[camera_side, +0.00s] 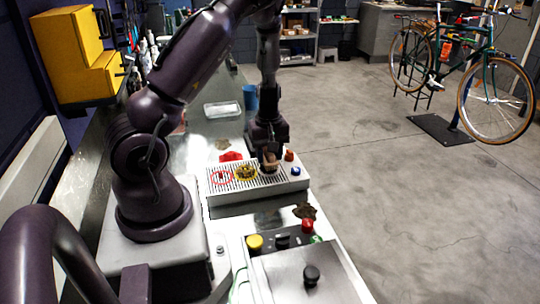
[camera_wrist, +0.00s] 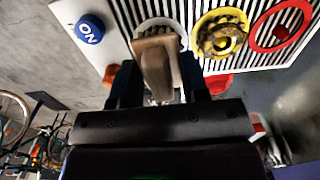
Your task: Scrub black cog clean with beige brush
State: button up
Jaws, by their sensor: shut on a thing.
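My gripper (camera_wrist: 160,85) is shut on the beige brush (camera_wrist: 157,62), whose block shows between the fingers in the wrist view. In the side view my gripper (camera_side: 268,150) is low over the right part of the slatted tray, with the brush (camera_side: 270,160) beneath it. A dark toothed cog in a pale ring (camera_wrist: 160,28), which looks like the black cog, lies right at the brush's end and is partly hidden by it. I cannot tell whether the bristles touch it. A yellow cog with dark grime (camera_wrist: 222,36) lies beside it.
The slatted tray (camera_side: 235,194) also bears a red ring (camera_wrist: 283,25) around a small red part. A blue ON button (camera_wrist: 88,29) is at the tray's corner. A blue cup (camera_side: 250,97) and a clear tray (camera_side: 222,109) stand behind. A yellow knob (camera_side: 254,243) is in front.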

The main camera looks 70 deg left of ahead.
jog(key=shift+a, duration=1.05)
jog(key=shift+r, duration=4.15)
jog(key=shift+s+d+m, duration=0.1)
jog(key=shift+m, duration=0.7)
jog(key=shift+d+m, duration=0.2)
jog(key=shift+m, duration=0.5)
jog(key=w+d+r+m, duration=0.1)
jog(key=w+d+m, duration=0.2)
jog(key=d+m, duration=0.2)
jog(key=w+d+r+m, duration=0.1)
jog(key=w+d+m, duration=0.2)
jog(key=d, duration=0.8)
jog(key=w+d+r+m, duration=0.1)
jog(key=w+d+m, duration=0.2)
jog(key=d+m, duration=0.4)
jog(key=shift+w+d+r, duration=0.15)
jog(key=shift+d+r, duration=0.05)
jog(key=shift+d, duration=0.85)
